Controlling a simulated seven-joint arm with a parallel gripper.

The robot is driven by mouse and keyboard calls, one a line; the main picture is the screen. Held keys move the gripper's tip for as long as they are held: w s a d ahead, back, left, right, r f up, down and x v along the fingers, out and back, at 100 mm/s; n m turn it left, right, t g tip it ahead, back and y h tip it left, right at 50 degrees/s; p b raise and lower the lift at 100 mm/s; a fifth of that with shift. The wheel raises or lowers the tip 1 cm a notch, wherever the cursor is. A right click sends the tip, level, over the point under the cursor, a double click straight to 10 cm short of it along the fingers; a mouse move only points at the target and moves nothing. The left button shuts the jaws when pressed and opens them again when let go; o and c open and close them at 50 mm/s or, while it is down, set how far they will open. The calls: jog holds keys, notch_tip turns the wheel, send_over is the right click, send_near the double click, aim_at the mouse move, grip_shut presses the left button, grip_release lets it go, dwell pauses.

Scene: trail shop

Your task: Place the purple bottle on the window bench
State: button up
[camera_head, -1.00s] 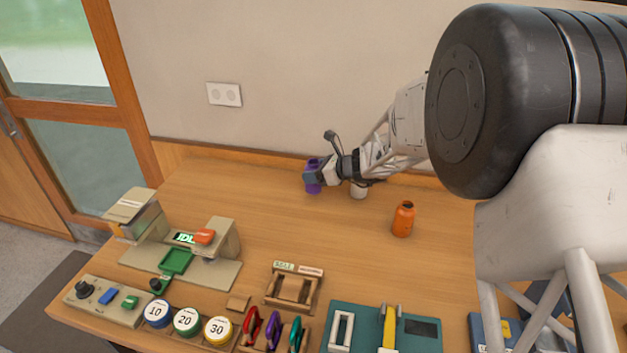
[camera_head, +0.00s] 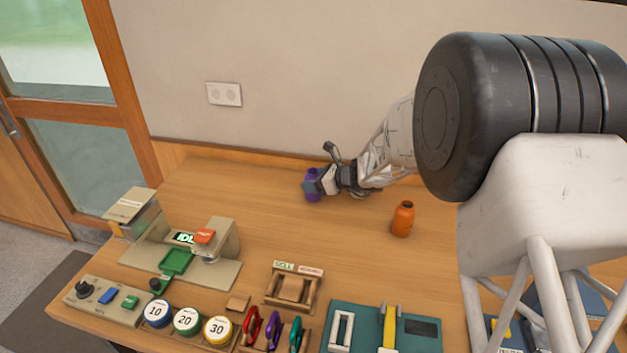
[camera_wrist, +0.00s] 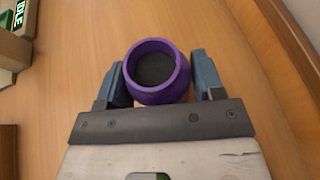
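The purple bottle (camera_head: 312,192) is upright at the back of the wooden counter, in the head view. My gripper (camera_head: 317,183) is around it from the right side. In the wrist view the bottle (camera_wrist: 157,72) shows its round purple rim and dark top between my two blue-grey fingers (camera_wrist: 160,80), which are close against its sides. Whether its base touches the counter is hard to tell. I cannot tell any surface here to be the window bench.
An orange bottle (camera_head: 403,219) stands to the right of my gripper. A beige machine (camera_head: 185,255) with a green tray is at the left. Round numbered discs (camera_head: 186,321), coloured clips (camera_head: 273,330) and a wooden holder (camera_head: 291,287) line the front. The counter's middle is clear.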

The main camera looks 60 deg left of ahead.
jog(key=o, duration=0.3)
jog(key=shift+r, duration=0.15)
jog(key=v, duration=1.2)
dwell(1.0)
